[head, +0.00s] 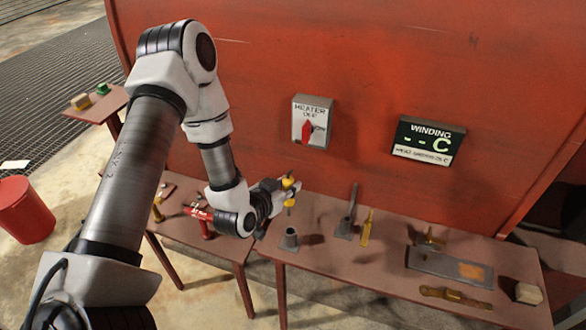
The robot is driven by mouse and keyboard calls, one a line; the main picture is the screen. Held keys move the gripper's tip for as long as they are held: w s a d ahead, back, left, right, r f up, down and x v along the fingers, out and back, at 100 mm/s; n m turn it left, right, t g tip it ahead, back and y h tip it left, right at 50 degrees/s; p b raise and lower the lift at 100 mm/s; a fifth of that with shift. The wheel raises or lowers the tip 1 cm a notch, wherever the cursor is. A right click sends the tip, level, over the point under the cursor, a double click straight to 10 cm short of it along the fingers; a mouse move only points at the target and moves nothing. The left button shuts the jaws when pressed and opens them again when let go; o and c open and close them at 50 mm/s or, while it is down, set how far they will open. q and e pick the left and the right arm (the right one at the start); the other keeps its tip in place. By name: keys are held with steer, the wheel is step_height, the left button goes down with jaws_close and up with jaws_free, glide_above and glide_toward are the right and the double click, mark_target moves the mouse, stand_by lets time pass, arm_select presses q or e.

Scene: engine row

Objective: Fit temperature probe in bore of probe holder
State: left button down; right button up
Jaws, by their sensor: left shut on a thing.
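My left gripper (289,193) reaches in from the left and hangs above the left end of the long brown table. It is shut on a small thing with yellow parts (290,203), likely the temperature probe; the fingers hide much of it. Below it, apart from it, a short grey tapered socket (290,239) stands upright on the table. It looks like the probe holder, but its bore is too small to make out. My right gripper is not in view.
On the long table (330,263) stand a grey upright on a foot (346,222), a yellow pointed piece (367,229), a grey plate (445,268), a brass bar (455,298) and a beige block (528,293). A red wall with a heater switch (312,121) and winding display (428,140) rises behind.

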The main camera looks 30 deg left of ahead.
mark_target(288, 203)
arm_select(q)
steer(key=shift+s+d+r, duration=0.15)
steer(key=shift+s+d, duration=0.1)
steer(key=shift+s+d+r, duration=0.1)
steer(key=shift+d, duration=0.15)
steer(key=shift+d+f, duration=0.1)
steer(key=shift+f, duration=0.1)
steer(key=f+b, duration=0.4)
steer(key=f, duration=0.1)
steer(key=shift+w+f+b, duration=0.1)
steer(key=shift+w+b, duration=0.15)
steer(key=shift+b, duration=0.05)
steer(key=shift+f, duration=0.25)
steer(key=shift+w+a+f, duration=0.15)
steer(key=shift+a, duration=0.1)
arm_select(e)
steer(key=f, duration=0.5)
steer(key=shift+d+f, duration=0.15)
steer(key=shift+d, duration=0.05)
